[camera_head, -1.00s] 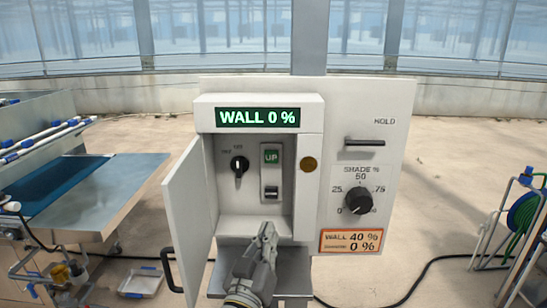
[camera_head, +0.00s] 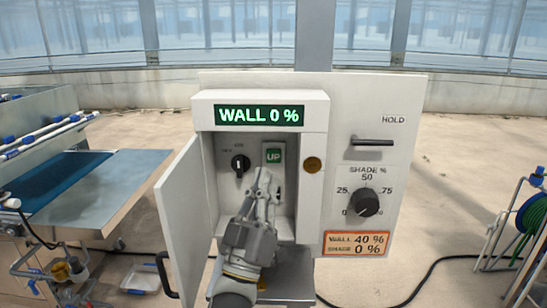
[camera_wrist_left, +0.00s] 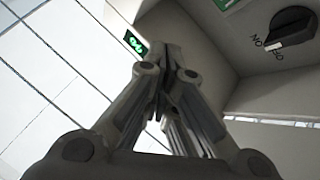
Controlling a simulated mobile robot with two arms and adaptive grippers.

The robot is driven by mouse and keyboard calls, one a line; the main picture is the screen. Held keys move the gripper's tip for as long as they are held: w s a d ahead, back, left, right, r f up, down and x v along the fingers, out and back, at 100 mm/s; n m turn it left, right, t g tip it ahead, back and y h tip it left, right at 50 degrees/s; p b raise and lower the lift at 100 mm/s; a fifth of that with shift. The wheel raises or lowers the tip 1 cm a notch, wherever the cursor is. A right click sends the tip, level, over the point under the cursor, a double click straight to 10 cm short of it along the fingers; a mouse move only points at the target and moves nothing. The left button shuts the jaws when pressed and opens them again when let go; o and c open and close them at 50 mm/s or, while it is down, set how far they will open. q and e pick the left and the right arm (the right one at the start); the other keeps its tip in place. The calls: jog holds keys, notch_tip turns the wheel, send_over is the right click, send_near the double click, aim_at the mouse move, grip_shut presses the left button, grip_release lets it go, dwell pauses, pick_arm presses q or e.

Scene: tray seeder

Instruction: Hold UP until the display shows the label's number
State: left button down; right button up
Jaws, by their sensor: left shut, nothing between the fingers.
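The display (camera_head: 260,115) at the top of the white control box reads "WALL 0 %". The green UP button (camera_head: 274,155) sits inside the open box, with a lower switch under it mostly hidden by my gripper. My left gripper (camera_head: 264,178) is shut and empty, its tips just below the UP button. I cannot tell whether they touch anything. The orange label (camera_head: 357,243) at the panel's lower right reads "WALL 40 %" and "SHADE 0 %". In the left wrist view the shut fingers (camera_wrist_left: 165,70) point up into the box. My right gripper is not in view.
The box door (camera_head: 183,217) stands open on the left. A small black selector (camera_head: 240,166) sits left of the UP button. A HOLD lever (camera_head: 371,142) and a SHADE dial (camera_head: 364,202) are on the right panel. A metal bench (camera_head: 100,195) stands at left.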

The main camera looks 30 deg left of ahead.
aim_at(268, 161)
pick_arm(q)
jog(key=shift+w+a, duration=0.75)
jog(key=shift+w, duration=0.45)
jog(key=shift+w+a, duration=0.7)
jog(key=shift+w, duration=0.5)
jog(key=shift+w+a, duration=0.75)
jog(key=shift+w, duration=0.45)
jog(key=shift+w+a, duration=0.2)
jog(key=shift+w, duration=0.15)
jog(key=shift+w+a, duration=0.2)
jog(key=shift+w, duration=0.1)
dwell(3.8)
